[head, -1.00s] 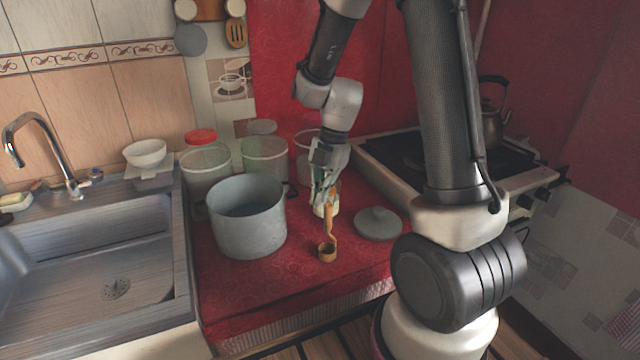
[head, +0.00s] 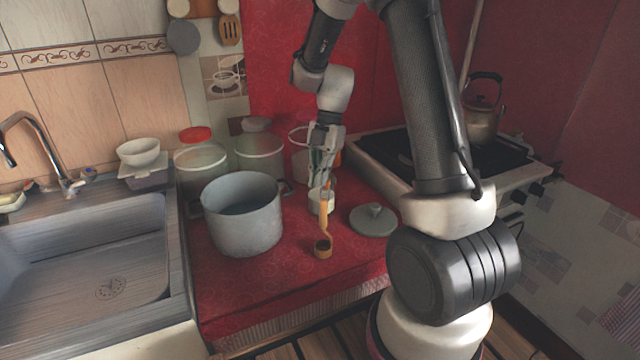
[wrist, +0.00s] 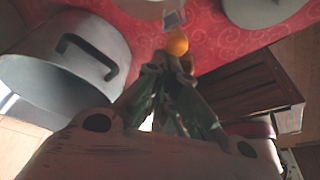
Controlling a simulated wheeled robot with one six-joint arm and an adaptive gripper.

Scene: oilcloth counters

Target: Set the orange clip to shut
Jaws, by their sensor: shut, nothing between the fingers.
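The orange clip shows in the wrist view as a rounded orange piece (wrist: 177,42) against a small grey fitting (wrist: 173,19), just beyond my fingertips. In the head view, an orange strip (head: 325,207) stands in front of a small white jar (head: 315,205), and a small orange patch (head: 338,158) shows beside my gripper. I cannot tell which of these is the clip, nor whether it is open or shut. My gripper (head: 321,184) is shut and empty, pointing down just above the jar. It also fills the lower middle of the wrist view (wrist: 168,75).
A grey pot (head: 243,230) stands close on the left, its handle toward my gripper. A grey lid (head: 373,222) lies to the right. A small brown cup (head: 322,250) sits in front. Jars (head: 258,158) stand behind; the stove (head: 385,170) is right.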

